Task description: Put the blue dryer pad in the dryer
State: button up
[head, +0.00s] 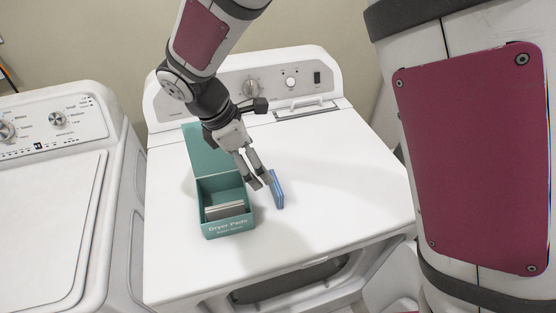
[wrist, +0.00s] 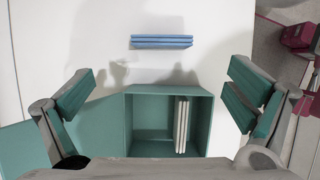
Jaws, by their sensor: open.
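The blue dryer pad (head: 277,190) stands on edge on the dryer's white top, just right of the green box. In the wrist view the pad (wrist: 161,42) looks like a layered blue strip, beyond the fingertips. My gripper (head: 260,183) is open and empty, above the dryer top between the box and the pad, close to the pad's left side.
The green dryer pads box (head: 205,222) has its lid open and holds white pads (head: 224,211). A white washer (head: 45,230) stands at the left. The control panel (head: 285,82) rises behind. The dryer top right of the blue pad is clear.

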aim_at(273, 183)
jog(key=p+x, duration=0.2)
jog(key=x, duration=1)
jog(key=shift+s+d+f, duration=0.1)
jog(key=shift+f, duration=0.15)
jog(key=shift+c, duration=0.5)
jog(key=c, duration=0.7)
jog(key=shift+r, duration=0.1)
jog(key=shift+c, duration=0.2)
